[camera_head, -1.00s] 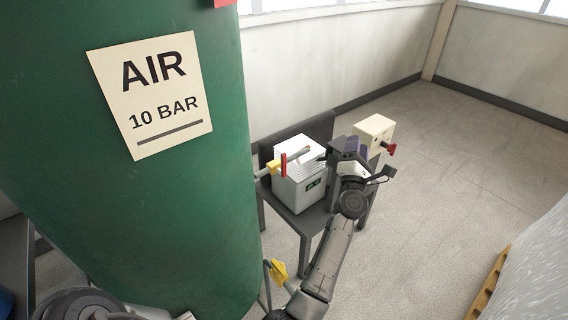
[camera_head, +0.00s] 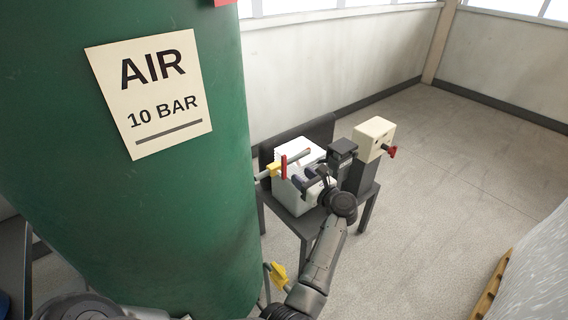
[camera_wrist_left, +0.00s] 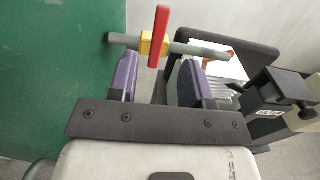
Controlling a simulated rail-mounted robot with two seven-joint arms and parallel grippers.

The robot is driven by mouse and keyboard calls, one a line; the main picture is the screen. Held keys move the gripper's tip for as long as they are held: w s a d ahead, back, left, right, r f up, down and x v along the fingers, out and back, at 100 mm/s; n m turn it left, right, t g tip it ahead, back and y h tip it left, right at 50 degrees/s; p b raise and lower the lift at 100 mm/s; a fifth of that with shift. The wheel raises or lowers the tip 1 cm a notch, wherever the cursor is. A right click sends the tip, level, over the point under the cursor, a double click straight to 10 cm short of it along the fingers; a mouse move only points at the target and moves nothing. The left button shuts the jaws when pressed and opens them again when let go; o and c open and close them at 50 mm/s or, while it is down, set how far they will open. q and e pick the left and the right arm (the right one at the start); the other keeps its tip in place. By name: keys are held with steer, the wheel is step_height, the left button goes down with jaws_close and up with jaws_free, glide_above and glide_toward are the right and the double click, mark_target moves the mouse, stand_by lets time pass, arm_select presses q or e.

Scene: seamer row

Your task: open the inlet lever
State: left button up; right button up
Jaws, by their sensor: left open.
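A red lever (camera_head: 284,167) stands across a grey pipe that comes out of the green tank, on a yellow valve body (camera_head: 272,170). In the left wrist view the red lever (camera_wrist_left: 159,37) and yellow body (camera_wrist_left: 152,44) show just beyond the fingertips, crosswise to the pipe. My left gripper (camera_head: 303,178) is open and empty, a little right of the lever. Its purple fingers (camera_wrist_left: 160,62) stand apart on either side of the lever's lower end in the picture; no contact shows. My right gripper is not in view.
The green air tank (camera_head: 180,210) fills the left. A white finned box (camera_head: 291,198) sits on a dark table behind my gripper. A dark unit (camera_head: 343,152) and a cream box with a red knob (camera_head: 374,138) stand right. A yellow handle (camera_head: 278,272) is low beside the tank.

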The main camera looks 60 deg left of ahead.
mark_target(285, 162)
arm_select(q)
steer(key=a, duration=0.3)
steer(key=a+b, duration=0.1)
steer(key=a, duration=0.2)
steer(key=s+a, duration=0.1)
steer(key=a, duration=0.2)
steer(key=shift+a, duration=0.3)
steer(key=shift+c, duration=0.2)
jaws_close()
